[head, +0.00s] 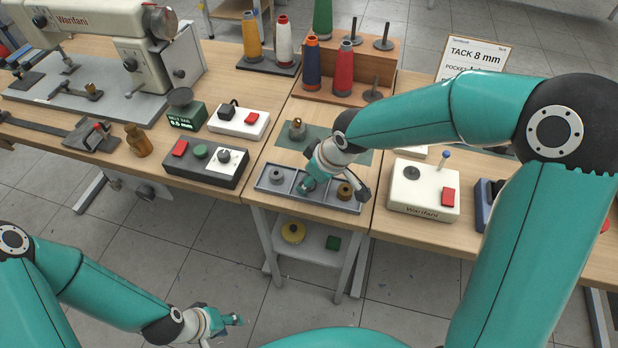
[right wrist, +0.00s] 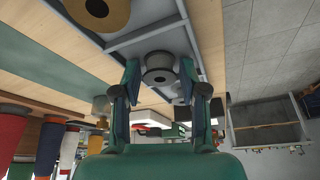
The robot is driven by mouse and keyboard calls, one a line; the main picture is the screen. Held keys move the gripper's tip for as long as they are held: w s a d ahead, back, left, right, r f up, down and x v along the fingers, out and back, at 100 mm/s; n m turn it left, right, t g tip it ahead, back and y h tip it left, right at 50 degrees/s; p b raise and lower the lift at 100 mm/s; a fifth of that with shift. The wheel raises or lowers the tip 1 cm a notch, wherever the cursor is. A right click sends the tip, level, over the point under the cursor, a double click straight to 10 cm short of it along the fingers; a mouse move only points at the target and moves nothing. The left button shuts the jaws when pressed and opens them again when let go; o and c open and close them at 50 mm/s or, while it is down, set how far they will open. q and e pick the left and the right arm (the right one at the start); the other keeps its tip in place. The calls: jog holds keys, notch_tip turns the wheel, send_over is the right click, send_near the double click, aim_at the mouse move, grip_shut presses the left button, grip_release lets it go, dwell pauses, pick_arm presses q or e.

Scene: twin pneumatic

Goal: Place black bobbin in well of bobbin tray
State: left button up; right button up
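The grey bobbin tray (head: 262,187) lies at the front edge of the middle table. A dark grey bobbin (head: 277,175) stands in its left well and a brown bobbin (head: 345,191) in its right well. My right gripper (head: 306,186) points down over the middle well and hides it in the head view. In the right wrist view the black bobbin (right wrist: 158,67) stands upright between the two fingers, over or in the middle well. Narrow gaps show beside it, so the fingers look open around it. My left gripper (head: 232,321) hangs low, away from the table, holding nothing visible.
A black control box (head: 205,165) stands left of the tray, a white switch box (head: 423,190) right of it. A brass weight (head: 297,129) sits behind on the green mat. Thread cones (head: 312,62) stand at the back. A lower shelf (head: 308,243) is under the table.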

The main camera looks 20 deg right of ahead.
jog(key=shift+r, duration=0.15)
jog(key=p+v, duration=0.1)
jog(key=v, duration=1.1)
jog(key=shift+a, duration=0.1)
